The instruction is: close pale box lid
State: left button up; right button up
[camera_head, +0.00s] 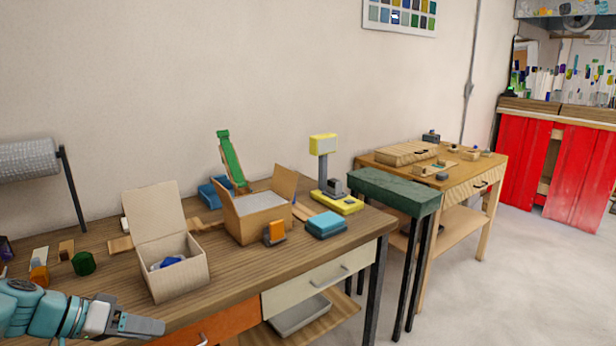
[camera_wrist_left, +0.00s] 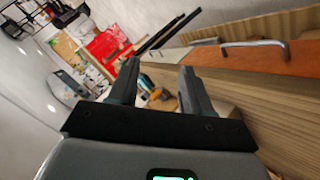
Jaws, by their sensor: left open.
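The pale box (camera_head: 176,280) stands on the wooden table in the head view. Its lid (camera_head: 156,211) is up, tilted slightly back from the rear edge. A blue and white item (camera_head: 168,262) lies inside. My left gripper (camera_head: 160,327) is at the lower left of the head view, in front of the box and lower than its rim, apart from it. In the left wrist view its two fingers (camera_wrist_left: 158,75) are spread with nothing held between them. The pale box cannot be made out in the wrist view. My right gripper is not in view.
The wooden table (camera_head: 225,280) also bears a brown open carton (camera_head: 245,225), a green-armed tool (camera_head: 232,160), a yellow-grey stand (camera_head: 323,165) and a blue box (camera_head: 326,224). An orange drawer (camera_head: 190,332) and a cream drawer (camera_head: 300,296) are in the table front.

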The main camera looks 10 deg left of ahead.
pick_arm(q)
jog(key=s+d+f+n+g+y+p, duration=0.1)
jog(key=d+f+g, duration=0.1)
jog(key=d+f, duration=0.35)
jog(key=d+f+n+g+y+p, duration=0.1)
jog(key=d+f, duration=0.1)
jog(key=f, duration=0.7)
jog(key=s+d+f+n+g, duration=0.1)
jog(key=d+f+g, duration=0.1)
jog(key=d+f, duration=0.35)
jog(key=s+d+f+g+y+p, duration=0.1)
jog(key=s+d+f, duration=0.4)
jog(key=s+d, duration=0.2)
jog(key=s+d+f+m+g+p, duration=0.1)
jog(key=s+d+f+p, duration=0.1)
jog(key=s+d+f, duration=0.4)
jog(key=shift+s+d+f+m+y, duration=0.3)
jog(key=shift+s+d+y, duration=0.1)
jog(key=shift+s+d, duration=0.8)
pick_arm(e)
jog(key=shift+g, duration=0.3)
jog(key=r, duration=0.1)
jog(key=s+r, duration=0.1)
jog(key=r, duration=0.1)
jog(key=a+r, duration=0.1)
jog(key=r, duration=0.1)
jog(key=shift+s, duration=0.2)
